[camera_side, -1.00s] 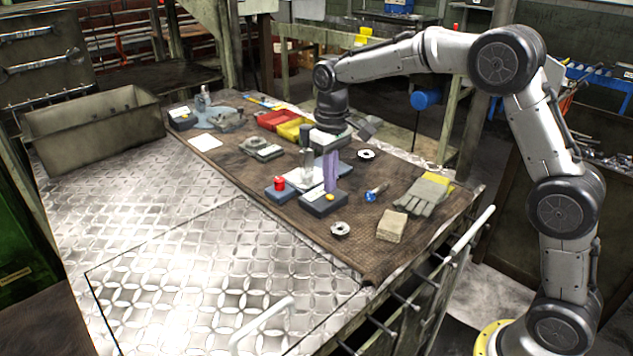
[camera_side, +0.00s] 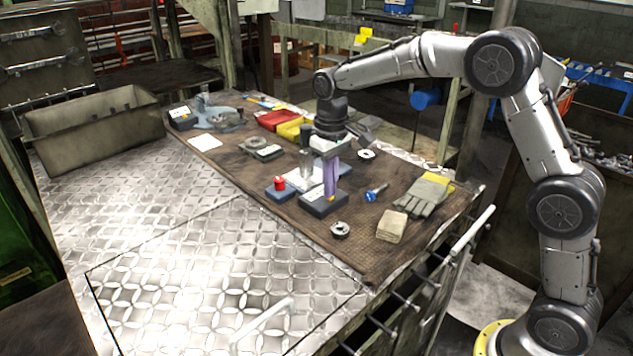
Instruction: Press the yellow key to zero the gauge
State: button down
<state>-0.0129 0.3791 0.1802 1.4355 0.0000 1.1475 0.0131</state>
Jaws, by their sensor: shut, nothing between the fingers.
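The yellow key (camera_side: 331,199) is a small patch on top of a dark blue box (camera_side: 320,209) on the brown mat, right of a red knob (camera_side: 279,184). My gripper (camera_side: 329,193) points down over this box, its purple fingers shut and empty. Their tips are at the key and partly hide it. I cannot tell whether they touch it or whether it is pushed down. The gauge's reading is too small to make out.
A grey post (camera_side: 306,163) stands close left of my fingers. A blue-handled tool (camera_side: 376,193), ring-shaped parts (camera_side: 340,229), a tan block (camera_side: 391,226) and a glove (camera_side: 426,195) lie on the mat (camera_side: 290,227). The metal tabletop (camera_side: 180,240) in front is clear.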

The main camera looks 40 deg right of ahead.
jog(key=shift+f, duration=0.15)
notch_tip(320, 180, up, 9)
dwell(1.3)
jog(key=shift+s, duration=0.1)
jog(key=s, duration=0.6)
jog(key=shift+s, duration=0.4)
